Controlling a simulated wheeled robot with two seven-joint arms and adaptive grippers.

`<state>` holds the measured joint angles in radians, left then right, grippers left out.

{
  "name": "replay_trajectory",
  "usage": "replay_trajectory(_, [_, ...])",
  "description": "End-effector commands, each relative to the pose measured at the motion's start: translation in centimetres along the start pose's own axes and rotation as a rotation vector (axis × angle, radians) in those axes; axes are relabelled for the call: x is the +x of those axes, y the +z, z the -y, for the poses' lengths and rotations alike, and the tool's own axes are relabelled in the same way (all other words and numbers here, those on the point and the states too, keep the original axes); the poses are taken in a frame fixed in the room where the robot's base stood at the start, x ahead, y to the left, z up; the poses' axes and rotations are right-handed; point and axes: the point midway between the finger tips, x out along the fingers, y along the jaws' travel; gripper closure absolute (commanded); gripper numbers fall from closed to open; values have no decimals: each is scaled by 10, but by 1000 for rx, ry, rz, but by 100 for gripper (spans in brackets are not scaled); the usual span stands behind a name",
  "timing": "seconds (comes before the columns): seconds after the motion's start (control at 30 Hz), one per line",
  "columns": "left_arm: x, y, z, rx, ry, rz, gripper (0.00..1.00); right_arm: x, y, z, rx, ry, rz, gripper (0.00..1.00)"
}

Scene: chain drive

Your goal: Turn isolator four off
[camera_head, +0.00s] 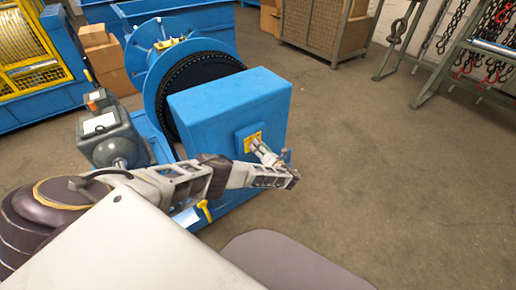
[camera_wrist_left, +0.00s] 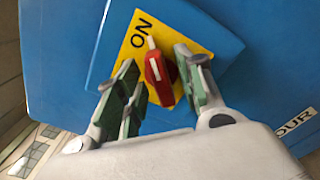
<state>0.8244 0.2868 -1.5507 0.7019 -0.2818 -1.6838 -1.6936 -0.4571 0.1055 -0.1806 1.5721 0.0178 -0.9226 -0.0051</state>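The blue isolator box (camera_head: 228,105) stands on the chain drive's frame. On its face is a yellow plate (camera_head: 250,140) on a raised blue square. In the left wrist view the yellow plate (camera_wrist_left: 140,45) reads "ON" at upper left. A red switch handle (camera_wrist_left: 157,72) with a pale tip sits on it. My left gripper (camera_head: 268,150) is at the plate. Its fingers (camera_wrist_left: 160,80) are apart, one on each side of the red handle, with gaps visible. My right gripper is not in view.
A blue reel with a black chain wheel (camera_head: 190,90) stands behind the box, and a grey motor (camera_head: 110,138) is to its left. A yellow lever (camera_head: 204,210) is low by my arm. Open floor (camera_head: 390,170) lies to the right.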

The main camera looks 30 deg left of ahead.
Motion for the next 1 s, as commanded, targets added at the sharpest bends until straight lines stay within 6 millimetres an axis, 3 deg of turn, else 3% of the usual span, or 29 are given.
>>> replay_trajectory(0.4, [4, 0, 0, 0, 0, 0, 62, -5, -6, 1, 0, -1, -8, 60])
replay_trajectory(0.7, [4, 0, 0, 0, -1, -1, 100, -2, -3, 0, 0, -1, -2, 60])
replay_trajectory(1.0, [3, 0, 0, -12, -1, -1, 100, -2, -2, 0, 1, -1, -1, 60])
